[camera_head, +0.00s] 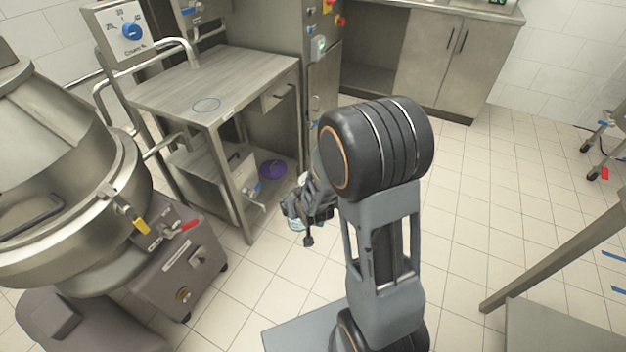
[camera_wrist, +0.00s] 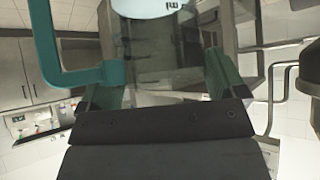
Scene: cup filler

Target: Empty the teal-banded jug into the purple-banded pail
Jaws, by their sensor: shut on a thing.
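My gripper (camera_head: 308,215) is shut on the teal-banded jug (camera_wrist: 160,70). In the wrist view the jug's clear body sits between the two fingers, with its teal handle (camera_wrist: 78,76) to the left and a pale patch with dark marks at the top. In the head view only a small pale teal part of the jug (camera_head: 296,225) shows below my gripper; my arm hides much of the rest. A round purple thing (camera_head: 273,169), probably the purple-banded pail, is low by the steel table, up and left of my gripper. Its contents cannot be made out.
The steel table (camera_head: 180,95) has a blue ring (camera_head: 206,105) marked on its bare top. A large mixing kettle (camera_head: 60,200) stands at the left. Cabinets (camera_head: 430,60) line the back. Another steel table's edge (camera_head: 560,250) is at the right. Tiled floor between is clear.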

